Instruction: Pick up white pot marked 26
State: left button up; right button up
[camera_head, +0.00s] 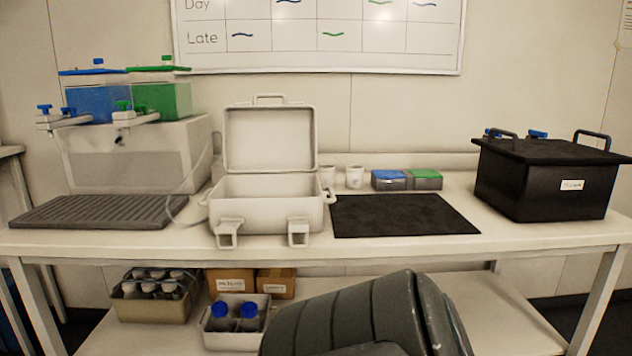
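Two small white pots stand side by side at the back of the bench, just right of the open white case. The left pot (328,177) is partly hidden by the case's edge. The right pot (354,176) is in clear view and upright. Their markings are too small to read, so I cannot tell which is 26. Neither of my grippers is in view. A dark grey part of my own body fills the bottom middle of the view, in front of the lower shelf.
The open white case (267,217) stands left of a black mat (400,214). Blue-lidded and green-lidded boxes (407,180) sit right of the pots. A black lidded box (540,190) stands at the right. A grey ribbed tray (100,212) lies at the left. The mat is clear.

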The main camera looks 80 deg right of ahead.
aim_at(354, 172)
jog(key=l+z, duration=0.1)
jog(key=z, duration=2.65)
